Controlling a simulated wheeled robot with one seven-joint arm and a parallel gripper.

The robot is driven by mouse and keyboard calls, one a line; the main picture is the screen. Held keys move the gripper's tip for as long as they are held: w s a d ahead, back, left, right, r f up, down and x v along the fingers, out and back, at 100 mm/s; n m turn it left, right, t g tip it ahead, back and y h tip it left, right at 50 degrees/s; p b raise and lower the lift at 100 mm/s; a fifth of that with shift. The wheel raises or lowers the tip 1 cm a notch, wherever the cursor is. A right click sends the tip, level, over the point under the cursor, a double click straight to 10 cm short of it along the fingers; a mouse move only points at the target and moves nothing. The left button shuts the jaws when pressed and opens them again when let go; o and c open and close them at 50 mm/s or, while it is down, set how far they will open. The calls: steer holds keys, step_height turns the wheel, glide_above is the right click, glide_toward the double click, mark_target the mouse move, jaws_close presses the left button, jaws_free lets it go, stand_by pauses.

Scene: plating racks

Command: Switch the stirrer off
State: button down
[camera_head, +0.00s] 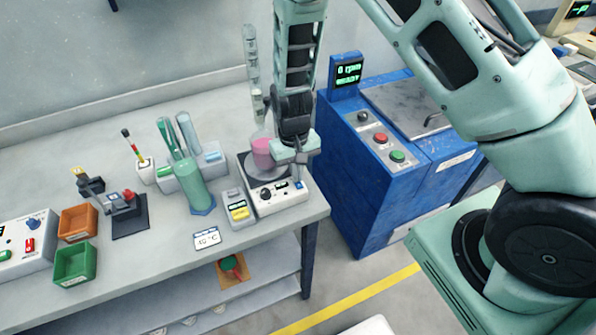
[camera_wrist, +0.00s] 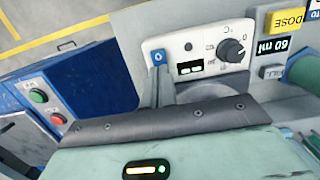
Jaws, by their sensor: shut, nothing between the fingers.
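The stirrer (camera_head: 274,202) is a white box at the right end of the bench, with a flask of pink liquid (camera_head: 262,152) on its round top plate. Its front panel has a black knob (camera_head: 265,194) and a small display (camera_head: 281,187). In the wrist view the stirrer (camera_wrist: 200,35) shows the knob (camera_wrist: 231,50), the display (camera_wrist: 190,68) and a blue switch (camera_wrist: 159,57) marked with a white ring. My gripper (camera_wrist: 163,78) is shut and empty, its tips close to the blue switch; I cannot tell whether they touch. It also shows above the panel in the head view (camera_head: 299,172).
A grey dosing box (camera_head: 238,208) with a yellow button stands left of the stirrer. A blue cabinet (camera_head: 350,170) with red and green buttons is to the right of the bench. A clamp stand (camera_head: 252,60) rises behind the flask.

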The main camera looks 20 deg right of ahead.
steer(key=shift+s+f, duration=0.15)
steer(key=shift+f, duration=0.45)
steer(key=shift+s, duration=0.8)
steer(key=shift+r, duration=0.15)
steer(key=r+p, duration=0.1)
steer(key=w+r+p, duration=0.1)
steer(key=r, duration=0.1)
steer(key=w+r+p, duration=0.1)
steer(key=r, duration=0.1)
steer(key=shift+a+r, duration=0.1)
steer(key=shift+r, duration=0.15)
step_height(320, 180, up, 9)
steer(key=w+b, duration=0.1)
steer(key=b, duration=0.1)
steer(key=shift+r, duration=0.2)
